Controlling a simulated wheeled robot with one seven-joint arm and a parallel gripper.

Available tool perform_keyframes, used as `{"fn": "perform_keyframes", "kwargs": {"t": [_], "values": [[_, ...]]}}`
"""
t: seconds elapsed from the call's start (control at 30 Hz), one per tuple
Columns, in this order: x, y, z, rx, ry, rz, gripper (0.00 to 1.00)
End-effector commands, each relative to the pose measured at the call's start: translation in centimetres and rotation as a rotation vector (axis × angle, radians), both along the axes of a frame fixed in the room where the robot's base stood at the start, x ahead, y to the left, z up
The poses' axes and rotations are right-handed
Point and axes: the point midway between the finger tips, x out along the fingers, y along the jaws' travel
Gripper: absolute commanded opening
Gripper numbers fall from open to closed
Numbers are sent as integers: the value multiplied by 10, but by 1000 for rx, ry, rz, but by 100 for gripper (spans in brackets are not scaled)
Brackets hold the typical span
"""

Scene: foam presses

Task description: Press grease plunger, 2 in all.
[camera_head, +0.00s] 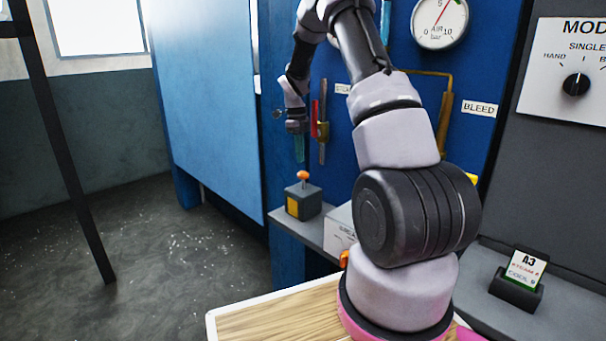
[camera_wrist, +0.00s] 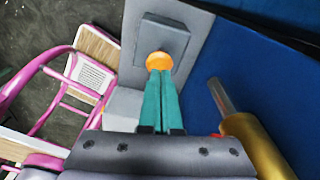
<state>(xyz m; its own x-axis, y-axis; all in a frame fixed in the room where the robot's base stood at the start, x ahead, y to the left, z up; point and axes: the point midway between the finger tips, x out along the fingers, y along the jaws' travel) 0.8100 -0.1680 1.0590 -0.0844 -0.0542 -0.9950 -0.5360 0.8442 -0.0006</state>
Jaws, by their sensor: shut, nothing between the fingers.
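An orange round knob (camera_head: 303,176), which looks like the grease plunger, stands up from a small dark box (camera_head: 303,202) with a yellow face. The box sits at the left end of the grey shelf. In the wrist view the knob (camera_wrist: 158,61) lies straight past the fingertips and the box (camera_wrist: 163,38) is behind it. My gripper (camera_head: 299,160) is shut and empty, its teal fingers pointing down just above the knob. In the head view a small gap shows between tips and knob. In the wrist view the fingertips (camera_wrist: 161,74) overlap the knob's lower edge.
A brass cylinder with a steel rod (camera_wrist: 238,125) is close right of the fingers in the wrist view. A blue panel (camera_head: 335,190) stands behind the shelf (camera_head: 290,231). A card holder (camera_head: 516,291) is at the right. A pink frame (camera_wrist: 65,68) shows left.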

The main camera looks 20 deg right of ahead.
Motion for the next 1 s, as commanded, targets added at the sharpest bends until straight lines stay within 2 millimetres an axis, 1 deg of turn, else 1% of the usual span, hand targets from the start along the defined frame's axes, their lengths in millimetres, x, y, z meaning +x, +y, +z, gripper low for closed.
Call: {"fn": "perform_keyframes", "kwargs": {"t": [0.03,0.1,0.3,0.77,0.87,1.0], "values": [[-1,-1,-7,1,3,1,0],[-2,0,-14,1,3,1,0],[-3,-2,-28,0,1,0,0],[-3,-1,-32,1,1,1,0],[-3,-1,-41,0,1,2,0],[-3,-1,-59,1,3,2,0]]}}
